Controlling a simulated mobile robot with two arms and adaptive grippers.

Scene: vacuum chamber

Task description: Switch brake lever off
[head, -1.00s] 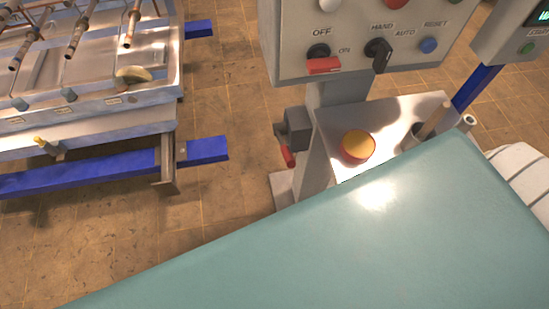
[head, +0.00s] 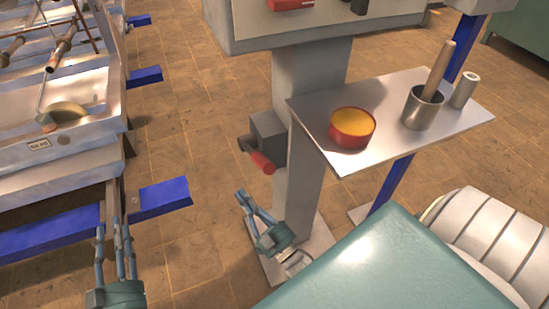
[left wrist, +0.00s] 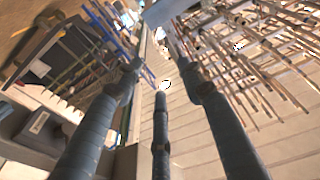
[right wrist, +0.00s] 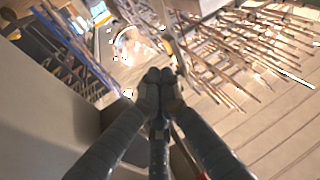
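A red-handled lever (head: 262,162) sticks out from a dark grey box (head: 268,138) on the side of the grey column. My right gripper (head: 248,200) is just below the lever, apart from it in the head view. In the right wrist view its fingertips (right wrist: 160,76) are together with nothing visible between them. A red piece (right wrist: 186,158) shows partly hidden behind its fingers; I cannot tell for sure that it is the lever. My left gripper (head: 115,200) is at the lower left near the blue beam. Its fingers (left wrist: 160,85) are spread and empty in the left wrist view.
A metal shelf (head: 380,150) right of the column holds a red bowl (head: 352,130), a mortar with pestle (head: 422,108) and a small cylinder (head: 464,90). A control panel (head: 320,25) hangs above. A metal bench (head: 60,130) and blue beams (head: 160,198) stand left. Tiled floor between is clear.

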